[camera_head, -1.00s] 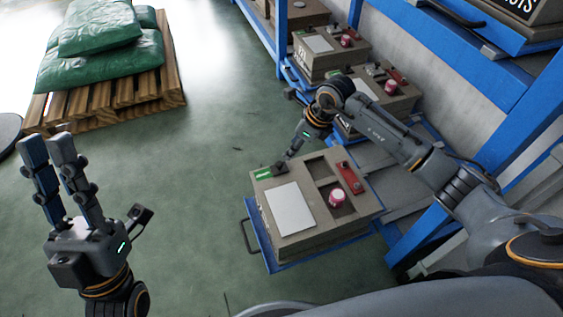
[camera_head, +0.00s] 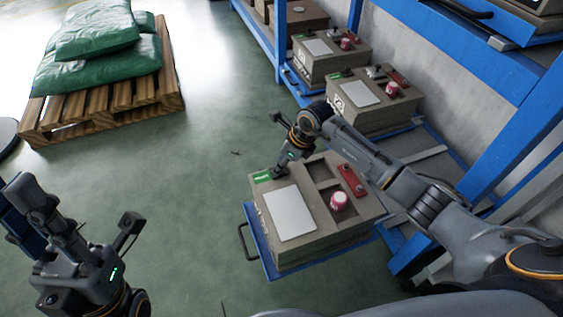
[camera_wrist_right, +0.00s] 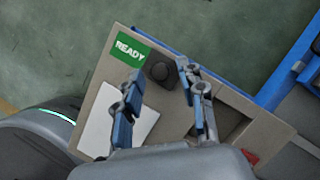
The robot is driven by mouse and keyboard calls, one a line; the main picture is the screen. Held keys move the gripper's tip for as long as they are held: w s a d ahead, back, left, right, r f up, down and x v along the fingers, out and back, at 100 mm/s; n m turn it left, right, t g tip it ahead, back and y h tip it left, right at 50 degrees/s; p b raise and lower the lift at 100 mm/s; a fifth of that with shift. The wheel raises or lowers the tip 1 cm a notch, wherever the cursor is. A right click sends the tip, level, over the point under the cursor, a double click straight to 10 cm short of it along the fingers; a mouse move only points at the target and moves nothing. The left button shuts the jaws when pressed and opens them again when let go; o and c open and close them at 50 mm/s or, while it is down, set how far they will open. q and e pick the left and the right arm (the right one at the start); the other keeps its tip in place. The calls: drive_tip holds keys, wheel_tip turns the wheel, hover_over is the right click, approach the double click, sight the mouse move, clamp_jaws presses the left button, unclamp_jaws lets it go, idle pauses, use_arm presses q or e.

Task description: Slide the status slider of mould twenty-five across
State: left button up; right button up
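A grey-brown mould (camera_head: 315,240) stands on a pulled-out blue tray (camera_head: 266,262). Its top has a green strip (camera_head: 262,177), which reads READY in the right wrist view (camera_wrist_right: 130,50). A dark slider knob (camera_wrist_right: 161,71) sits right beside that strip. My right gripper (camera_head: 282,170) is at this corner of the mould and largely hides the knob in the head view. In the wrist view its open fingers (camera_wrist_right: 160,92) lie either side of the knob's line; contact cannot be told. My left gripper (camera_head: 40,215) is open and empty over the floor. The mould's number is not readable.
The mould also carries a pale plate (camera_head: 290,212), a pink-red cup-like part (camera_head: 339,201) and a red piece (camera_head: 352,180). More moulds (camera_head: 375,105) stand on the blue rack (camera_head: 500,95) behind. A pallet (camera_head: 110,105) with green sacks is far left. Green floor between is clear.

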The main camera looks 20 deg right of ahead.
sight(257, 176)
clamp_jaws()
drive_tip(key=shift+a, duration=0.1)
drive_tip(key=a+p, duration=0.1)
drive_tip(key=a, duration=0.4)
drive_tip(key=shift+s+a, duration=0.1)
drive_tip(key=shift+a, duration=0.15)
drive_tip(key=shift+o, duration=1.6)
unclamp_jaws()
drive_tip(key=v, duration=1.2)
